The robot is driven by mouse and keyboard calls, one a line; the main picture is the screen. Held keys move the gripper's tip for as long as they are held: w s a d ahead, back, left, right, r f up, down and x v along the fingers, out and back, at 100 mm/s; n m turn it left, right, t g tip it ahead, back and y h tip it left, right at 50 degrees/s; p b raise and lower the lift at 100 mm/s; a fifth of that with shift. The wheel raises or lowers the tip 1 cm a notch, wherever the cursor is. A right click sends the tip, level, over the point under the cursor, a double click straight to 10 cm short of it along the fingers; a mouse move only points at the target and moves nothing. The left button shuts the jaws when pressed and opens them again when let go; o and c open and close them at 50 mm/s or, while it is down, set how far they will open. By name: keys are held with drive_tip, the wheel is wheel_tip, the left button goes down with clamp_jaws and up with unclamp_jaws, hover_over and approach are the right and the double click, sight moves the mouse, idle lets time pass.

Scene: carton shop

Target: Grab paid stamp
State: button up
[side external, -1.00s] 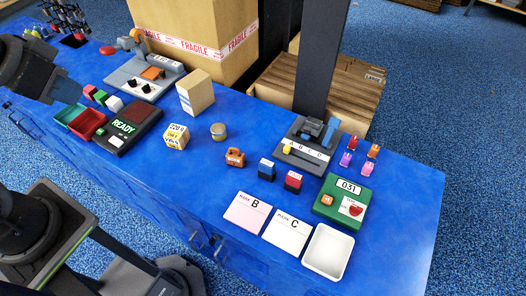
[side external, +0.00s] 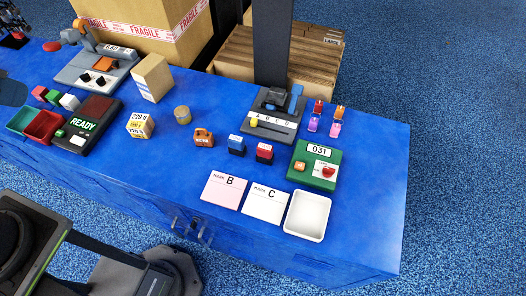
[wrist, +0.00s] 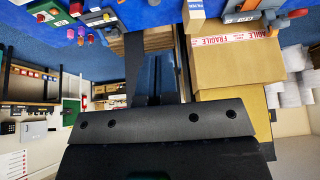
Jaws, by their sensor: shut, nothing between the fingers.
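A blue stamp block (side external: 237,145) and a red stamp block (side external: 264,153) stand upright side by side on the blue table in the side external view. The lettering on both is too small to read, so I cannot tell which is the paid stamp. My gripper (wrist: 158,64) shows in the wrist view, shut and empty, well away from both stamps. In the side external view the gripper itself is not visible.
Cards marked B (side external: 224,190) and C (side external: 265,204) and a white tray (side external: 308,215) lie in front of the stamps. An orange block (side external: 203,138) is left of them, a green device (side external: 314,166) right. A dark column (side external: 271,45) rises behind.

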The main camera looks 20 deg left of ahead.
drive_tip(key=o, duration=1)
drive_tip(key=shift+o, duration=0.2)
drive_tip(key=w+d+r+m+g, duration=0.2)
drive_tip(key=w+d+m, duration=0.35)
drive_tip(key=w, duration=0.45)
drive_tip(key=m+g, duration=0.4)
drive_tip(key=m, duration=0.8)
hover_over(265, 146)
wheel_tip(265, 146, down, 23)
drive_tip(key=shift+m, duration=0.25)
wheel_tip(265, 146, down, 9)
drive_tip(key=shift+r, duration=0.2)
drive_tip(key=shift+f, duration=2.85)
